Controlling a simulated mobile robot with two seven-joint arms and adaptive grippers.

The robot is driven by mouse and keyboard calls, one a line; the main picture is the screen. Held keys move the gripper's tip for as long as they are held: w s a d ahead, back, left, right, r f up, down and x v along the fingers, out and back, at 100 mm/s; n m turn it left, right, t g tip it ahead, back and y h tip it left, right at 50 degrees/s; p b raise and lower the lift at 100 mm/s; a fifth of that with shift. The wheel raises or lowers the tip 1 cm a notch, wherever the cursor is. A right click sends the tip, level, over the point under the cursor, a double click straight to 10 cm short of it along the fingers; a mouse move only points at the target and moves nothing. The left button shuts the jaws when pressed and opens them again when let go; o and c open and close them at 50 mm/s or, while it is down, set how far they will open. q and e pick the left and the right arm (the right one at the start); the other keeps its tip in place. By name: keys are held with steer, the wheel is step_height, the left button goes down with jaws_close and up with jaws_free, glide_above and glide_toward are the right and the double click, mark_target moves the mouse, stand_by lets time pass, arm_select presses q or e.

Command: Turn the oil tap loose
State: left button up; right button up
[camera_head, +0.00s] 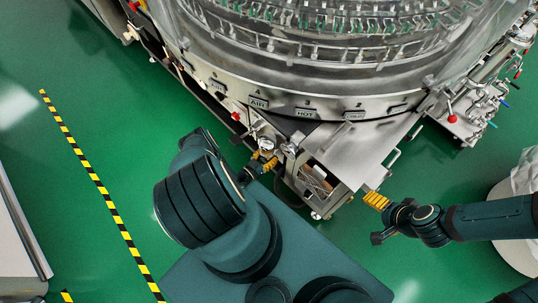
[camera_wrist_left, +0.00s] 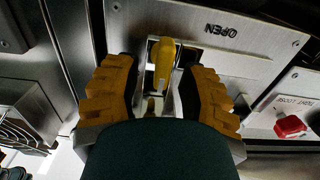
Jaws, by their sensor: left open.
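The tap with a yellow handle (camera_wrist_left: 163,66) is set in a metal panel marked OPEN, in the left wrist view. I take it to be the oil tap; no oil label is readable. My left gripper (camera_wrist_left: 160,72) is open, with one orange finger on each side of the handle and visible gaps between. The lower part of the tap is hidden by my gripper body. In the head view my left gripper (camera_head: 264,163) is at the machine's front edge, and the tap cannot be made out. My right gripper (camera_head: 376,201) hangs to the right, clear of the machine; its finger opening is unclear.
The large round metal washer (camera_head: 310,95) fills the top of the head view. A red knob (camera_wrist_left: 290,126) on a white plate is right of the tap. A metal side plate (camera_head: 365,150) juts out between my arms. Green floor (camera_head: 80,200) is free at left.

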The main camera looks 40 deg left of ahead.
arm_select(q)
jaws_close()
steer(key=shift+n, duration=0.4)
steer(key=n, duration=0.3)
steer(key=shift+a, duration=0.25)
steer(key=shift+w+a+f+n, duration=0.1)
steer(key=shift+a+f+n, duration=0.15)
steer(key=shift+n, duration=1.9)
steer(key=shift+s+a+f+n, duration=0.15)
steer(key=shift+f+n, duration=0.15)
steer(key=shift+n, duration=1.8)
steer(key=shift+w+a+f+n, duration=0.15)
steer(key=shift+a+f+n, duration=0.1)
steer(key=shift+n, duration=2.2)
